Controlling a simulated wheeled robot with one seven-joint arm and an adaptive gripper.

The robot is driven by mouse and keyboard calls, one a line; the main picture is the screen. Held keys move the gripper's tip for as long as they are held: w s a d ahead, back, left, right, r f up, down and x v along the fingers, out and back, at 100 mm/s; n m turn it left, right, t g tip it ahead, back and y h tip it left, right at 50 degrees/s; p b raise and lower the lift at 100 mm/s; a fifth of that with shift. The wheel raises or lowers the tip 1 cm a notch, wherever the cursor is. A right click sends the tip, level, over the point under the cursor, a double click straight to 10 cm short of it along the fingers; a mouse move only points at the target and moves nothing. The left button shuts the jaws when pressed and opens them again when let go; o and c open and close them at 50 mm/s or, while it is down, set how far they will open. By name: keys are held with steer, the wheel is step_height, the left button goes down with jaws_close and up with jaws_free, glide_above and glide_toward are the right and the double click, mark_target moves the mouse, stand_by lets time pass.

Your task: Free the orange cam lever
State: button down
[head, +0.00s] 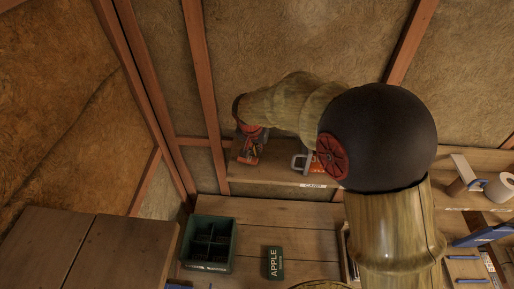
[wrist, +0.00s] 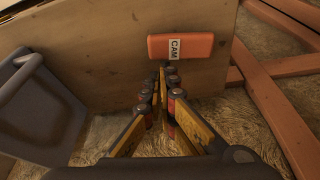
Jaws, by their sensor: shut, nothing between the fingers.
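The orange cam lever (wrist: 180,47) is a flat orange bar with a white "CAM" label, lying against a wooden panel (wrist: 110,60) in the wrist view. My gripper (wrist: 166,76) is shut and empty. Its fingertips point at the panel just below the lever's left half, and I cannot tell whether they touch it. In the head view my gripper (head: 250,150) hangs at the left part of the wooden shelf (head: 275,176).
A grey object with a handle (wrist: 40,105) stands left of my fingers. An orange object with a grey handle (head: 314,164) sits on the shelf beside my arm. Below are a green divided crate (head: 188,240) and a green "APPLE" box (head: 274,262). Wooden studs (head: 200,80) line the insulated wall.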

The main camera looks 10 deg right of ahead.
steer(key=shift+f+b, duration=0.15)
steer(key=shift+b, duration=0.25)
steer(key=shift+s+m, duration=0.2)
steer(key=shift+m, duration=0.1)
steer(key=shift+b, duration=0.35)
